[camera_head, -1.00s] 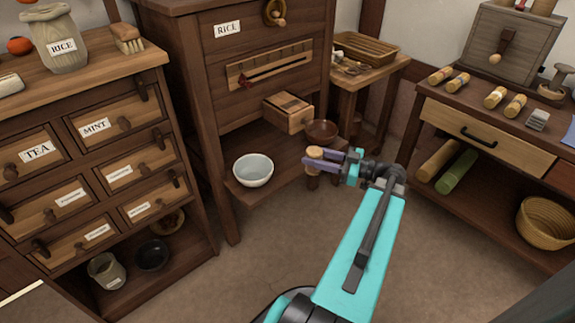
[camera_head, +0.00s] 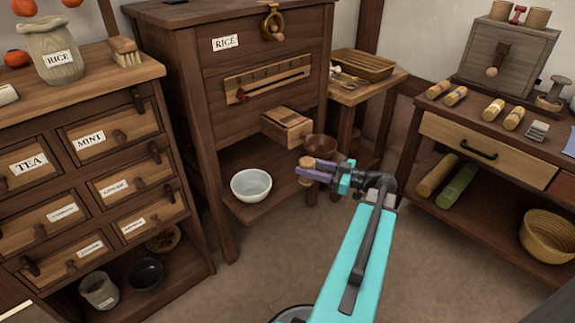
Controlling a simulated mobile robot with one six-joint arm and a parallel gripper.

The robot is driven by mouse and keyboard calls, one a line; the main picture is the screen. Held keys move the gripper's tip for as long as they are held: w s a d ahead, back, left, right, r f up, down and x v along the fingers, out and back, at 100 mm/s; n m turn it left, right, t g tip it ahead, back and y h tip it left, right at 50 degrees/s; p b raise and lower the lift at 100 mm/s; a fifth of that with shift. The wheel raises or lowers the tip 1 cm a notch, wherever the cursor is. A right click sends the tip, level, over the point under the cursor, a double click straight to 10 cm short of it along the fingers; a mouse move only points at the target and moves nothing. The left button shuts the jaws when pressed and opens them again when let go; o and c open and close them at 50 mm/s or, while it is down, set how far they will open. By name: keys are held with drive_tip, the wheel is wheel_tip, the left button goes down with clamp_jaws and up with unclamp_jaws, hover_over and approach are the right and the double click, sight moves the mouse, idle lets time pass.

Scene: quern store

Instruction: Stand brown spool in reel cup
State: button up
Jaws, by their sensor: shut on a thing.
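My gripper (camera_head: 309,170) is shut on a brown spool (camera_head: 306,162), in front of the rice cabinet's lower shelf. The spool looks roughly upright between the purple fingers, which hide its middle.
A white bowl (camera_head: 251,186) stands on the cabinet shelf, left of my gripper. A small open drawer (camera_head: 287,128) juts out above, and a brown bowl (camera_head: 320,147) is behind. The right bench (camera_head: 478,118) holds several rolls. A basket (camera_head: 549,235) sits below. The floor between is clear.

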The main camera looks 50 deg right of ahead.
drive_tip(key=w+b, duration=0.1)
drive_tip(key=w, duration=0.2)
drive_tip(key=w+d+b, duration=0.1)
drive_tip(key=w, duration=0.2)
drive_tip(key=w+d+f, duration=0.1)
drive_tip(key=w, duration=0.3)
drive_tip(key=shift+b, duration=0.4)
drive_tip(key=shift+w+d, duration=0.15)
drive_tip(key=shift+w, duration=0.4)
drive_tip(key=shift+f+b, duration=1.05)
drive_tip(key=shift+f, duration=0.7)
drive_tip(key=shift+f, duration=0.2)
drive_tip(key=o, duration=1.1)
drive_tip(key=shift+c, duration=0.2)
drive_tip(key=shift+r, duration=0.3)
drive_tip(key=p+v, duration=0.3)
drive_tip(key=v, duration=0.9)
